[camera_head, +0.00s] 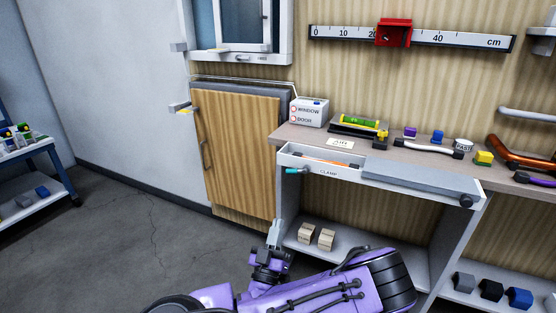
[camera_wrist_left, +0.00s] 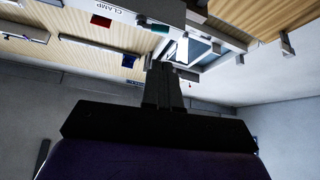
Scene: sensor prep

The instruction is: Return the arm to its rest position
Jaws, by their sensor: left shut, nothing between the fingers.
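My left arm (camera_head: 330,292), purple with black joints, lies across the bottom of the head view. Its left gripper (camera_head: 274,233) points up in front of the workbench, below and to the left of the drawer labelled CLAMP (camera_head: 385,183). The fingers are closed together and hold nothing. In the left wrist view the shut fingers (camera_wrist_left: 163,85) stand at the centre, with nothing between them. The gripper looks apart from the drawer and the wooden cabinet. My right gripper is not seen in either view.
The workbench (camera_head: 290,137) carries a white WINDOW/DOOR box (camera_head: 309,111), a level (camera_head: 358,122) and small coloured blocks. Two wooden blocks sit on its lower shelf (camera_head: 385,262), close to the gripper. A wooden cabinet (camera_head: 235,155) stands behind. The floor (camera_head: 120,225) at left is clear.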

